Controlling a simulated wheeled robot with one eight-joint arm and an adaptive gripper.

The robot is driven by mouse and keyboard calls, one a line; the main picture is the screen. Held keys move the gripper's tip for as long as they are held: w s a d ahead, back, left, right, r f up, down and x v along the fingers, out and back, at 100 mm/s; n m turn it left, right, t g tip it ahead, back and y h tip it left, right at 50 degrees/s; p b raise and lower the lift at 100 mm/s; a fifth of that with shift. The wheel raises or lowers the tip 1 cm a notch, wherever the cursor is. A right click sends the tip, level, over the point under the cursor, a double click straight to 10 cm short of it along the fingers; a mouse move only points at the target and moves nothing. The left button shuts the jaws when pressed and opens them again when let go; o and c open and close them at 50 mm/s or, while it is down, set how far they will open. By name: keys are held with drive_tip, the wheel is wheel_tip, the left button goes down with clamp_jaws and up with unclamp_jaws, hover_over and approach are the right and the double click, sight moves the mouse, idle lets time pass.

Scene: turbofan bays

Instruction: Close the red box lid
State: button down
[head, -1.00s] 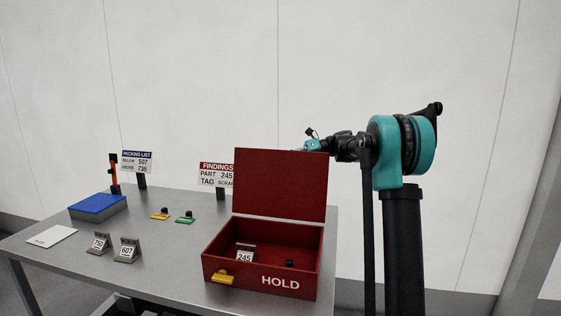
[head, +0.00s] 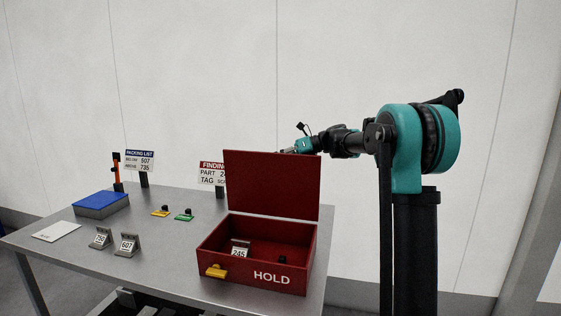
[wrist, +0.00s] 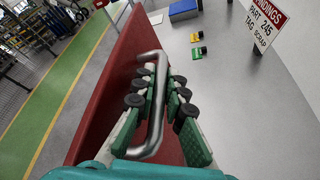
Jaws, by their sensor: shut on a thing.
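The red box (head: 207,243) marked HOLD stands at the right front of the grey table. Its red lid (head: 270,183) is open and stands upright at the back of the box. A part tagged 245 (head: 240,248) and a small black knob lie inside. My gripper (wrist: 157,95) is shut on the silver bar handle (wrist: 150,135) on the lid's outer face, with a finger on each side of the bar. In the head view the fingers are largely hidden behind the lid's upper edge.
Two tagged metal brackets (head: 129,245), a blue-topped box (head: 101,203), a white card (head: 56,231), and yellow (head: 161,212) and green (head: 184,216) tags lie on the table's left. Behind stand a packing list sign (head: 140,161) and a findings sign (head: 211,173).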

drive_tip(key=s+a+f+n+t, duration=0.1)
drive_tip(key=s+f+n+t, duration=0.15)
drive_tip(key=s, duration=0.45)
drive_tip(key=s+a+f+n+t+h, duration=0.1)
drive_tip(key=s+a+f+n, duration=0.15)
drive_tip(key=s, duration=0.35)
drive_tip(key=s+f+n+t, duration=0.2)
drive_tip(key=s+f+n, duration=0.1)
drive_tip(key=s, duration=0.4)
drive_tip(key=s+a+f+n+t, duration=0.1)
drive_tip(key=s+f+n+t, duration=0.1)
drive_tip(key=f, duration=0.7)
drive_tip(key=shift+s+n, duration=0.8)
drive_tip(key=shift+n, duration=0.3)
drive_tip(key=shift+f+t, duration=0.1)
drive_tip(key=shift+t, duration=0.15)
drive_tip(key=c, duration=1.8)
unclamp_jaws()
drive_tip(key=shift+c, duration=0.2)
